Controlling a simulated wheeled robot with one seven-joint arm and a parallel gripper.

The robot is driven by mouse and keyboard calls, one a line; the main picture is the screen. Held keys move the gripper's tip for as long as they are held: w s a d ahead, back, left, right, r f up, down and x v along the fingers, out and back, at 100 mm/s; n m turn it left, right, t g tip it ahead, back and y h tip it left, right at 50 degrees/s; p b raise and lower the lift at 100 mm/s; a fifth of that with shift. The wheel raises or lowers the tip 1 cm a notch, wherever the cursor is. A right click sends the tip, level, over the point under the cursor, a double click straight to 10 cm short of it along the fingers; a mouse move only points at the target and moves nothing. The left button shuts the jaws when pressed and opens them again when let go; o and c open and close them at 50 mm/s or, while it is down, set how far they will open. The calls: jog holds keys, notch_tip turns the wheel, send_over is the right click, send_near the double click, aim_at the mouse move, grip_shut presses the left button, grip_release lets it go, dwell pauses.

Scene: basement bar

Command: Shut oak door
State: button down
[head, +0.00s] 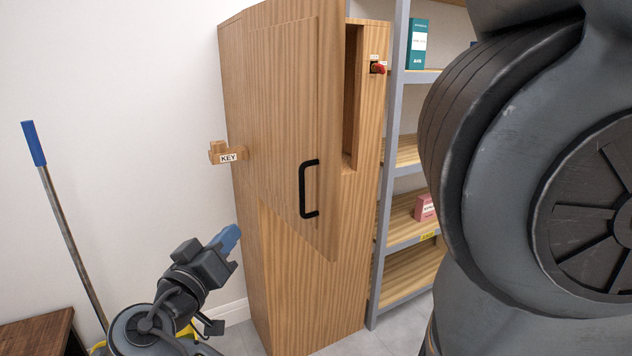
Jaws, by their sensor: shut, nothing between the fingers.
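The oak door (285,120) is the upper door of a tall wooden cabinet (290,290). It stands ajar, swung out from its left side, with a dark gap between its right edge and the cabinet frame. A black bar handle (304,188) is on the door near its right edge. My gripper (230,238) is at the lower left, in front of the cabinet's left side and below and left of the handle. Its blue fingertips are together and appear to hold nothing. It is apart from the handle.
A red knob (378,68) is on the cabinet frame at the right. A wooden block labelled KEY (228,156) is at the cabinet's left side. Grey metal shelving (398,150) with boxes stands at right. A blue-handled pole (60,220) and brown table (40,335) are at left.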

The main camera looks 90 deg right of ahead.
aim_at(331, 173)
jog(key=s+a+r+m+g+y, duration=0.1)
jog(key=s+r+m+g+y, duration=0.1)
jog(key=r+m+g+y, duration=0.4)
jog(key=s+a+r+m+g+y, duration=0.2)
jog(key=r+m+g, duration=0.2)
jog(key=m, duration=0.4)
jog(key=p+x, duration=0.1)
jog(key=x, duration=0.3)
jog(key=p+x, duration=0.1)
jog(key=x, duration=0.4)
jog(key=p+x, duration=0.1)
jog(key=x, duration=0.4)
jog(key=shift+f, duration=0.25)
